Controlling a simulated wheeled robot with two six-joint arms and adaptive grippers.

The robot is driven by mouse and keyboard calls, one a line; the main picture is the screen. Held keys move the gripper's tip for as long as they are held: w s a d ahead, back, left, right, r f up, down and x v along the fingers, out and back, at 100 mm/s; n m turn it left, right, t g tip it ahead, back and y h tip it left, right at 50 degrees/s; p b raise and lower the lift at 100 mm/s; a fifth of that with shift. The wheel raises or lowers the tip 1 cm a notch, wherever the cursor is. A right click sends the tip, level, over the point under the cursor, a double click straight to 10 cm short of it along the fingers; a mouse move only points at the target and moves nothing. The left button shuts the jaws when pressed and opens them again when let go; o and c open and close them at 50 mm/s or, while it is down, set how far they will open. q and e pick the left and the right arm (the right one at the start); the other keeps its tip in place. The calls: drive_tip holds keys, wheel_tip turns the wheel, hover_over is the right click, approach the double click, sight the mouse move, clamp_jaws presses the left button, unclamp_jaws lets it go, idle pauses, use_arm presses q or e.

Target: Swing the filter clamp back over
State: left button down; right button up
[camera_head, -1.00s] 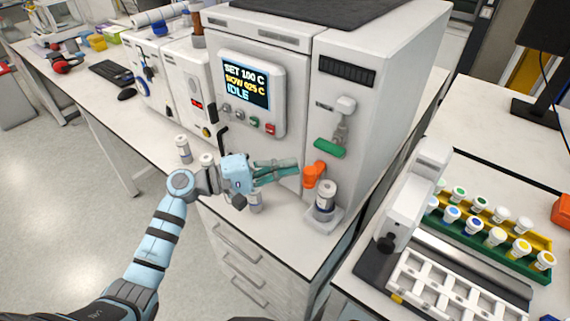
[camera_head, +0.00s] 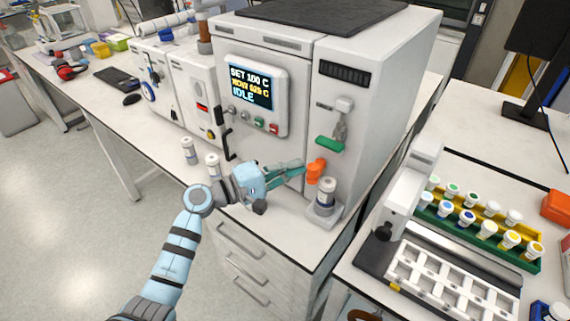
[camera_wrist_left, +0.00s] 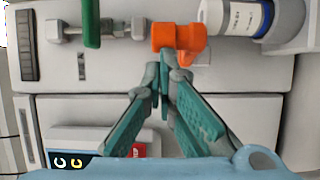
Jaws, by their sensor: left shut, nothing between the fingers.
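The orange filter clamp (camera_head: 315,171) is on the front of the white reactor cabinet, just left of a white-capped vial (camera_head: 326,194) on a small stand. In the left wrist view the orange clamp (camera_wrist_left: 179,38) lies straight ahead of the fingertips, beside the labelled vial (camera_wrist_left: 236,18). My left gripper (camera_head: 300,168) reaches in from the left, its green fingers closed together and empty. Its tips (camera_wrist_left: 164,62) are at the clamp's near edge; whether they touch it I cannot tell. My right gripper is not in view.
A green-handled valve (camera_head: 330,144) sits above the clamp. Two vials (camera_head: 190,150) stand on the bench behind my left arm. A rack of capped vials (camera_head: 480,225) and a white tray (camera_head: 450,285) are on the right bench.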

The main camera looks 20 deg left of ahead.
sight(311, 172)
use_arm(q)
drive_tip(key=shift+s+d+r+n+t+y+p, duration=0.15)
drive_tip(key=shift+s+d+n+t+y+p, duration=0.1)
drive_tip(key=shift+s+d+p, duration=0.3)
drive_tip(key=shift+s+d+r+n+t+y+p, duration=0.15)
drive_tip(key=shift+s+d+t+y+p, duration=0.15)
drive_tip(key=shift+d, duration=0.35)
drive_tip(key=shift+d+f, duration=0.25)
drive_tip(key=shift+d, duration=0.35)
drive_tip(key=shift+s+d, duration=0.2)
drive_tip(key=shift+d, duration=0.4)
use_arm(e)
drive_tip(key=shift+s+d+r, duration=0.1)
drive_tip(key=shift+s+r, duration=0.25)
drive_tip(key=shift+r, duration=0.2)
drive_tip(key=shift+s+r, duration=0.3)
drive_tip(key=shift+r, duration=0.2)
